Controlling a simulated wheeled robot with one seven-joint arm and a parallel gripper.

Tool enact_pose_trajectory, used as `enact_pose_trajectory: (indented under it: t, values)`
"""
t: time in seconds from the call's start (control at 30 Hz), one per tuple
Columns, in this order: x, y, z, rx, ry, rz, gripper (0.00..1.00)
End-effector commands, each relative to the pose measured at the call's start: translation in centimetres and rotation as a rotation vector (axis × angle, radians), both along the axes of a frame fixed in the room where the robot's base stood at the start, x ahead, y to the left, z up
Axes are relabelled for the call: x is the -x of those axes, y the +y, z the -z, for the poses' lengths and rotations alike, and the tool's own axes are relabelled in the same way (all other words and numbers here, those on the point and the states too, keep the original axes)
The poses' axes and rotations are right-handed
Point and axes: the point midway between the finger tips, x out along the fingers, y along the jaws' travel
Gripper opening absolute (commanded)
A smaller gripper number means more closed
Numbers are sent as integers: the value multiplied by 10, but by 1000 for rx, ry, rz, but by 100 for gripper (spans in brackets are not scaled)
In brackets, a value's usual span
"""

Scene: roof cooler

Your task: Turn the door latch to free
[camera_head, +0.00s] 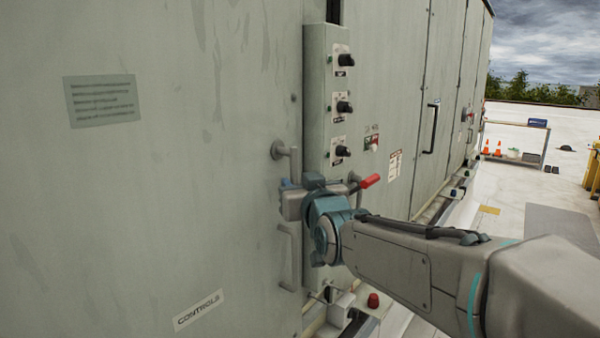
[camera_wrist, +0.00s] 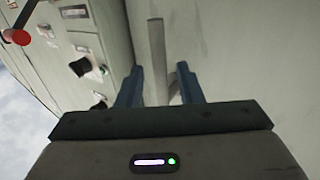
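A grey door latch (camera_head: 291,158), with a round boss and a short lever hanging down, is on the large cabinet door (camera_head: 200,170) near its right edge. My gripper (camera_head: 287,184) is at the lever's lower end in the head view, partly covering it. In the wrist view my gripper (camera_wrist: 160,85) is open, with its two blue fingers apart. A grey bar (camera_wrist: 156,45), seemingly the latch lever, extends between and past the fingers. Gaps show beside it, and I cannot tell whether either finger touches it.
A control box (camera_head: 315,110) with several black knobs stands right of the latch. A red-tipped lever (camera_head: 369,181) is close to my wrist. A grey pull handle (camera_head: 290,257) is below my gripper. A red button (camera_head: 373,300) sits lower right.

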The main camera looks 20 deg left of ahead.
Motion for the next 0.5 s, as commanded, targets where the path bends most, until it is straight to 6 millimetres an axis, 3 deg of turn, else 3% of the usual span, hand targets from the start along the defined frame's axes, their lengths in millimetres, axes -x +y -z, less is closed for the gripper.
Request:
enact_pose_trajectory:
  t: [0.2, 0.5]
  values:
    - [-22, 15, -1, 1, 1, -1, 33]
    - [-31, 21, 0, 0, 0, 0, 33]
